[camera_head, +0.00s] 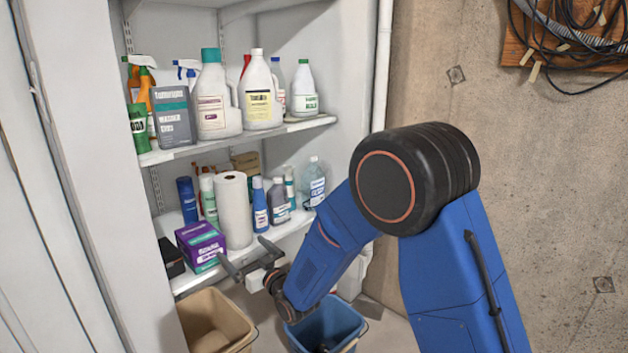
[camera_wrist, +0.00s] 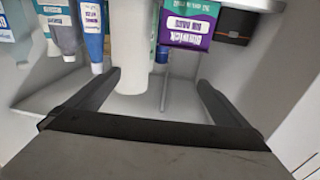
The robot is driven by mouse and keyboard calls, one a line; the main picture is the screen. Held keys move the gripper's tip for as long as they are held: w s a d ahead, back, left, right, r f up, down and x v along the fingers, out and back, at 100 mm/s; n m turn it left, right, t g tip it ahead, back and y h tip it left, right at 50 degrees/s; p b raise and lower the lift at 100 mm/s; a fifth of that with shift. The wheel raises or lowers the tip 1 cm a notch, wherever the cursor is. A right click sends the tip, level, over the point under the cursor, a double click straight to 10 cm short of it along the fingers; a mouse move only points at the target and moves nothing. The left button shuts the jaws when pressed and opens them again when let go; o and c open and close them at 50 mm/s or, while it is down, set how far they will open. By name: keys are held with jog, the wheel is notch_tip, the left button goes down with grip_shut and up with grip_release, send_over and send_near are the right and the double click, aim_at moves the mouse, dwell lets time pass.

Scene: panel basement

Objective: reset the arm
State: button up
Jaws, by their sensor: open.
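My blue arm reaches down and left from the right side of the head view to the front of the lower shelf. My gripper (camera_head: 245,252) is at its end, just in front of the shelf edge, beside the purple box (camera_head: 201,245). The two dark fingers stand apart with nothing between them; in the wrist view they also show wide apart (camera_wrist: 159,80). The wrist view is upside down, with a white paper roll (camera_wrist: 129,45) and the purple box (camera_wrist: 190,24) beyond the fingers.
The white shelf unit holds bottles and boxes on its upper shelf (camera_head: 160,156) and lower shelf (camera_head: 186,283). A tan bucket (camera_head: 215,320) and a blue bucket (camera_head: 330,325) stand below my gripper. A concrete wall (camera_head: 540,180) is at right, with coiled cables (camera_head: 575,30) at its top.

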jog(key=w+d+r+m+h, duration=0.1)
jog(key=d+r+h, duration=0.2)
jog(key=d, duration=0.6)
jog(key=d+r+m+h, duration=0.15)
jog(key=d+r, duration=0.25)
jog(key=d, duration=0.5)
jog(key=s+d+r+m+g+h, duration=0.15)
jog(key=s+d, duration=0.25)
jog(key=d, duration=0.4)
jog(key=s+d+r+m+g+h, duration=0.1)
jog(key=s+d+h, duration=0.25)
jog(key=d, duration=0.55)
jog(key=s+d+f+m+g+h, duration=0.1)
jog(key=s+d+g, duration=0.1)
jog(key=s+d, duration=0.4)
jog(key=s+d+m+g+h, duration=0.1)
jog(key=s+d, duration=0.5)
jog(key=s, duration=0.9)
jog(key=s+d+f+m+g+h, duration=0.1)
jog(key=s+d+g, duration=0.2)
jog(key=s+d, duration=0.3)
jog(key=s, duration=0.5)
jog(key=shift+f+m+h, duration=0.3)
jog(key=shift+f+h, duration=0.05)
